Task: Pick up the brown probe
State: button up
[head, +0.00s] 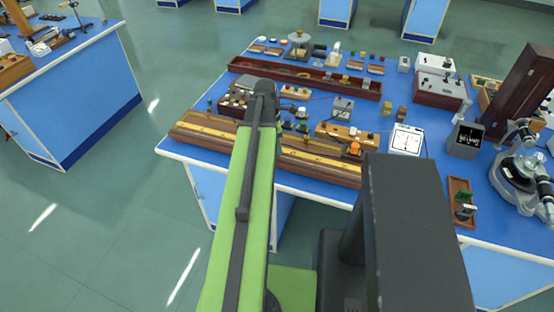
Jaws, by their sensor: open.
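I cannot single out the brown probe with certainty. Two small brownish upright pieces, one (386,108) and another (401,113), stand on the blue bench top right of centre, too small to identify. An orange and dark piece (354,148) sits at the right part of a long wooden board with a yellow strip (320,162). My green arm reaches over the board's middle, its dark end above the bench. The jaws of my gripper do not show, and my arm hides part of the board and things behind it.
A long dark red tray (310,82) lies across the bench behind. A white dial meter (406,140), a dark display box (466,139) and a round metal instrument (522,172) crowd the right. Another blue bench (75,70) stands left, with clear floor between.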

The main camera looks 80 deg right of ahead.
jog(key=shift+s+f, duration=0.1)
jog(key=shift+f, duration=0.65)
jog(key=shift+r, duration=0.2)
grip_shut()
jog(key=shift+r, duration=0.1)
